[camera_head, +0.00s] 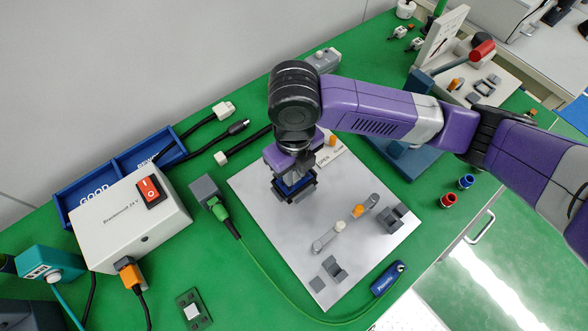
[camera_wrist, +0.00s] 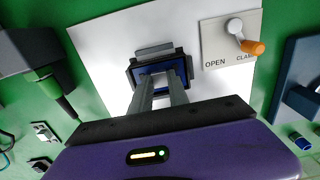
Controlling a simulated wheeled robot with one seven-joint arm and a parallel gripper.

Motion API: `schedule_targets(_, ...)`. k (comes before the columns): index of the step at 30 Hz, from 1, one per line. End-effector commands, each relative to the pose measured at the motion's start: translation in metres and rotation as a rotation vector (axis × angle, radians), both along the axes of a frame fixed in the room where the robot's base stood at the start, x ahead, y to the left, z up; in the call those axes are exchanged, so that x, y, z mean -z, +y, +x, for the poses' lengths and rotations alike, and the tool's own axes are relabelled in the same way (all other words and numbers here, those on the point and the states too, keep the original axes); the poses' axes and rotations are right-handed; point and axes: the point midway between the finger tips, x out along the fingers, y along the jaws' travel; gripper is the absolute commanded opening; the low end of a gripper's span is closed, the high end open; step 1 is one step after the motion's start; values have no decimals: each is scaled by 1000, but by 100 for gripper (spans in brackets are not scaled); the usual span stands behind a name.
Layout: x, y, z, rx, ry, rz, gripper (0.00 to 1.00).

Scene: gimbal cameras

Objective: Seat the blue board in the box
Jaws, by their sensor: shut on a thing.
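My gripper (camera_head: 293,188) points down over the white plate (camera_head: 285,240) and is shut on a blue board (camera_head: 291,181), seen below the fingers. In the wrist view, both fingers (camera_wrist: 160,82) reach the blue board (camera_wrist: 150,80), which sits within a dark rectangular rim (camera_wrist: 135,72), apparently the box. The fingers hide part of the board, so I cannot tell whether it lies flat or fully down. Beside it, a lever with an orange knob (camera_wrist: 252,47) stands on a panel marked OPEN and CLAMP; its knob is on the CLAMP side.
A grey block with a green plug (camera_head: 216,205) stands left of the plate. Grey holders (camera_head: 391,219) and another orange-knobbed lever (camera_head: 358,211) are on its near part. A power supply (camera_head: 130,220), blue tray (camera_head: 85,183) and blue tag (camera_head: 387,279) lie around it.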

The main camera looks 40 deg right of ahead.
Motion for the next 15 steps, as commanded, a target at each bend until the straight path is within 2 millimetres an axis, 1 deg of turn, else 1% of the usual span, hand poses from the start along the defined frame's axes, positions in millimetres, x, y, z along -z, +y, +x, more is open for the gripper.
schedule_targets(14, 12, 0, 0, 0, 0, -1, 0)
schedule_targets(15, 12, 0, 0, 0, 0, -1, 23)
